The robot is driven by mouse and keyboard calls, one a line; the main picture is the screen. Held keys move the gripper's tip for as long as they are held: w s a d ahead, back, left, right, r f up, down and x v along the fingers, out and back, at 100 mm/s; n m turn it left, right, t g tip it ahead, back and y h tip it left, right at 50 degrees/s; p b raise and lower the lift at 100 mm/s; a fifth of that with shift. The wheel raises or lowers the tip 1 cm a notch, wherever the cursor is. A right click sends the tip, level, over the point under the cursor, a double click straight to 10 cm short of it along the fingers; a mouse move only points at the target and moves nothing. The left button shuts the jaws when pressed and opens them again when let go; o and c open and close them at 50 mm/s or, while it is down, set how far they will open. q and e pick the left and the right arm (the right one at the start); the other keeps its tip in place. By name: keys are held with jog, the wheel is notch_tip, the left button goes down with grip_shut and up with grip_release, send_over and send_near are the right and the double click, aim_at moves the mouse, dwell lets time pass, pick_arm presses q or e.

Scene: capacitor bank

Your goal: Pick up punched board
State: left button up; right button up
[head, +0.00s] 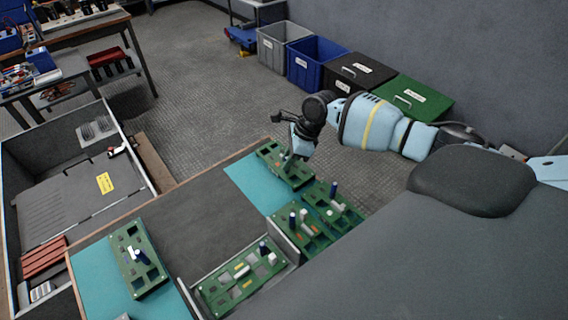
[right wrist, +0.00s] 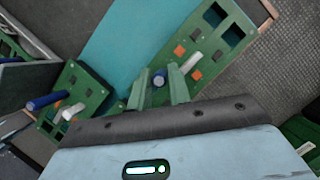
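Several green punched boards with square holes show in the head view; I cannot tell which one is meant. One board (head: 272,153) lies on a teal mat at the bench's far right corner. It also shows in the right wrist view (right wrist: 208,52), with orange squares, dark holes, and a blue and a white cylinder. My right gripper (head: 291,153) is over this board. In the right wrist view its fingers (right wrist: 158,80) stand apart, with the blue cylinder's end visible between them; contact is unclear. Another board (head: 151,275) lies on the front left teal mat. My left gripper is not in view.
More boards with cylinders stand close by, in a grey divided holder (head: 283,242) and near it (head: 342,222). The dark bench middle (head: 190,225) is clear. A grey bin (head: 277,50), blue bin (head: 312,68), black box (head: 352,78) and green box (head: 415,100) line the wall.

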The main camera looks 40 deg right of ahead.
jog(key=shift+x, duration=0.8)
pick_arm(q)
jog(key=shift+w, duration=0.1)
pick_arm(e)
grip_shut()
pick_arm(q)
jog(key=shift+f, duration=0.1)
pick_arm(e)
jog(key=shift+r, duration=0.2)
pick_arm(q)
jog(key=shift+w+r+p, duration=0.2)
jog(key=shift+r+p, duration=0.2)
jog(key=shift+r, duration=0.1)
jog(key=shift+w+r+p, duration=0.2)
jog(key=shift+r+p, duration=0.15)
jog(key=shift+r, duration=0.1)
pick_arm(e)
notch_tip(320, 180, up, 10)
jog(key=shift+f, duration=0.1)
